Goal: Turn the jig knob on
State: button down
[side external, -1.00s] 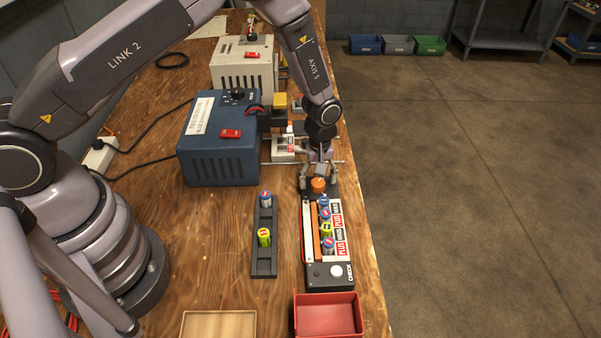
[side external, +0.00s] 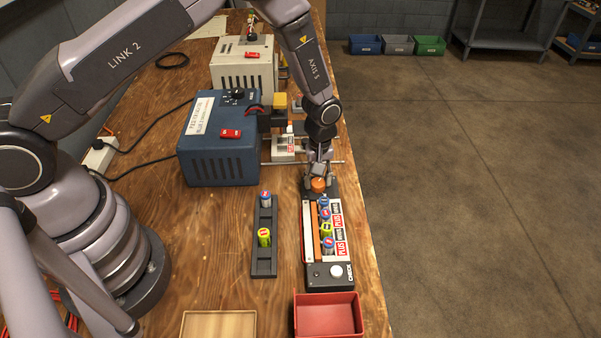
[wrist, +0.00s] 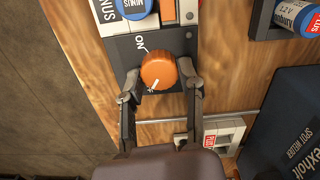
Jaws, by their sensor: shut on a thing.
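The orange jig knob (side external: 318,185) sits on the dark far end of the jig (side external: 331,276). In the wrist view the knob (wrist: 159,71) has a white pointer line aimed at its lower left, away from the "ON" mark (wrist: 140,41) printed at its upper left. My gripper (wrist: 160,84) is shut on the knob, one finger on each side. In the side view my gripper (side external: 320,178) reaches down over the knob from the far side. Several cells (side external: 327,229) stand in the jig beside an orange strip.
A black holder (side external: 264,268) with two cells stands left of the jig. A red bin (side external: 328,315) and a wooden tray (side external: 219,325) are at the front. A blue spot welder (side external: 219,158) stands to the left. A metal rod (wrist: 178,118) runs close behind the fingers.

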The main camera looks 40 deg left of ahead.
jog(key=m, duration=0.5)
jog(key=shift+m, duration=0.3)
jog(key=m, duration=1.1)
jog(key=shift+d+m, duration=0.1)
jog(key=shift+m, duration=0.3)
jog(key=m, duration=0.5)
jog(key=shift+m, duration=0.4)
jog(key=c, duration=0.7)
grip_release()
